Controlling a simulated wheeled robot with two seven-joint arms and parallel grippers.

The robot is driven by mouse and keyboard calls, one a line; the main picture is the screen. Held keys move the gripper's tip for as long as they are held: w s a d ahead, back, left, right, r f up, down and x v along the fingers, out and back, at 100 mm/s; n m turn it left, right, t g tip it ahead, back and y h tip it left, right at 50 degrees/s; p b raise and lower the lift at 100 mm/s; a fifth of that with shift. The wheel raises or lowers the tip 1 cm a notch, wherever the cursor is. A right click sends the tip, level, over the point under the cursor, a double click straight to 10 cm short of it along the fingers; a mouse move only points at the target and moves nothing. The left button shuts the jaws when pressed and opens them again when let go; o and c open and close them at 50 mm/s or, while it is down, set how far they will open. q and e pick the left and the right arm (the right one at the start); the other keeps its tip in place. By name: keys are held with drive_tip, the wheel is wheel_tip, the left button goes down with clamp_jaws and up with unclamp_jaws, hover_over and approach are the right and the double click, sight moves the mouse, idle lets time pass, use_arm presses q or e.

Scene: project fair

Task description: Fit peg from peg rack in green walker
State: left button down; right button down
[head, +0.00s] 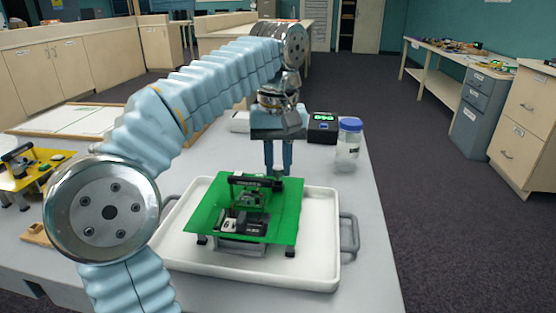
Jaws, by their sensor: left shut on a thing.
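The green walker (208,219), a flat green plate with a dark bar and dark parts on top, stands on short dark feet in a white tray (315,265). My left gripper (279,173) points down at the walker's back right edge, by the end of its dark bar. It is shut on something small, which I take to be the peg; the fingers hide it. I cannot tell whether it touches the walker. No peg rack can be made out for certain; a wooden piece (36,236) at the left is partly hidden by my arm. My right gripper is out of view.
A clear jar with a blue lid (348,144) and a black box with a green display (322,128) stand behind the tray. A yellow walker (20,178) is at the left edge. The table (376,240) is bare right of the tray.

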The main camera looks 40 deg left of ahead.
use_arm(q)
drive_tip(key=shift+f, duration=0.1)
drive_tip(key=shift+f, duration=0.5)
idle(0.5)
drive_tip(key=shift+f, duration=0.3)
idle(1.3)
drive_tip(key=c, duration=0.9)
unclamp_jaws()
drive_tip(key=shift+r+p, duration=2.6)
drive_tip(key=shift+p, duration=0.1)
drive_tip(key=shift+r, duration=1.15)
